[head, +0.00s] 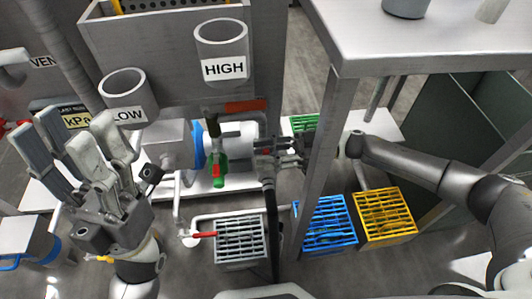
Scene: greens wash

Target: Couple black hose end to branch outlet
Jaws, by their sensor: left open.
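The black hose (271,215) hangs down from my right gripper (268,151), close to the white pipework. My right gripper appears shut around the hose near its upper end; the exact seating of the hose end is too small to tell. The white branch pipe (240,134) is just left of that gripper, beside a green fitting (218,172) with a red lever. I cannot tell which opening is the branch outlet, or whether the hose end touches it.
Cups marked LOW (128,92) and HIGH (222,65) sit before a grey bin. A table (440,42) and its leg (326,150) stand close to my right arm. Grey (240,240), blue (328,225) and yellow (385,216) slatted crates stand low down.

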